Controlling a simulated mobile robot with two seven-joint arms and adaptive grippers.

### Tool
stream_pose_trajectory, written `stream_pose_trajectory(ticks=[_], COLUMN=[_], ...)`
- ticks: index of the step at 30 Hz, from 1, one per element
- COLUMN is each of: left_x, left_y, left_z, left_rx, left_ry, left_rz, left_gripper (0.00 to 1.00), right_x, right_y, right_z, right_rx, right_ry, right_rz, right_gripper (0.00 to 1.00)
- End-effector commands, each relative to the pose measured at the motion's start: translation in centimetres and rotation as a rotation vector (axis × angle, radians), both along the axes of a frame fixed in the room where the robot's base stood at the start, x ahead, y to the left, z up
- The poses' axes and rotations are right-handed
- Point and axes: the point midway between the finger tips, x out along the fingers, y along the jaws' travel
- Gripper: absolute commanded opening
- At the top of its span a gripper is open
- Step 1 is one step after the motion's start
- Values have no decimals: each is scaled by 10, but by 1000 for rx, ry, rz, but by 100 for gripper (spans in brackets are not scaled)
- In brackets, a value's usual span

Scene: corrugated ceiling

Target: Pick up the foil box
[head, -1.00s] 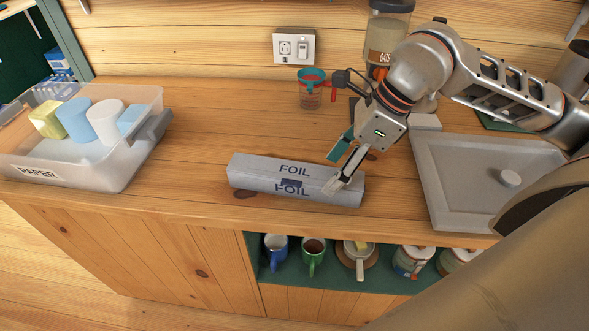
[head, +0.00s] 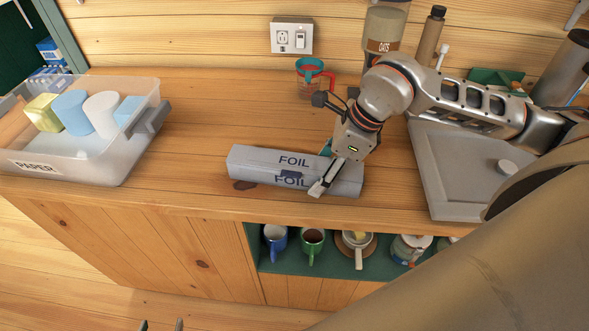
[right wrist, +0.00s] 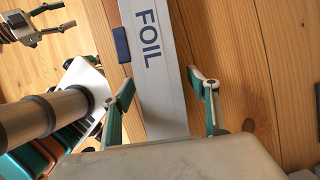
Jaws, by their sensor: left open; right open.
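The foil box (head: 262,175) is a long grey-white carton marked FOIL, lying flat along the counter front in the head view. In the right wrist view the foil box (right wrist: 160,90) runs between the fingers. My right gripper (head: 323,168) is open over the box's right half, with one finger on the near side and one on the far side. In the right wrist view my right gripper (right wrist: 160,82) straddles the box; contact cannot be told. My left gripper (head: 162,325) shows only its fingertips at the bottom edge; it appears open and empty in the right wrist view (right wrist: 66,15).
A clear bin (head: 110,165) labelled PAPER with several rolls stands left. A grey sink cover (head: 460,170) lies right of the box. A measuring cup (head: 310,78) and an oats jar (head: 384,35) stand behind. Mugs (head: 312,240) sit on a shelf below. Counter left of the box is clear.

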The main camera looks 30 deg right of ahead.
Motion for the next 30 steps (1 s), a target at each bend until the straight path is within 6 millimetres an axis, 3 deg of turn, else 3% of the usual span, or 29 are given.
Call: stream_pose_trajectory(ticks=[2, 3, 8, 23, 26, 30], left_x=[1, 1, 1, 1, 1, 1], left_y=[0, 0, 0, 0, 0, 0], left_z=[0, 0, 0, 0, 0, 1], left_rx=[0, 0, 0, 0, 0, 0], left_ry=[-1, -1, -1, -1, -1, -1], left_rz=[0, 0, 0, 0, 0, 0], left_gripper=[52, 52, 52, 52, 52, 52], right_x=[0, 0, 0, 2, 2, 2], right_y=[0, 0, 0, 0, 0, 0], right_z=[0, 0, 0, 11, 24, 55], right_rx=[0, 0, 0, 0, 1, 1], right_ry=[0, 0, 0, -6, -7, -11], right_rz=[0, 0, 0, 0, 0, 1], right_gripper=[60, 55, 13, 12, 12, 12])
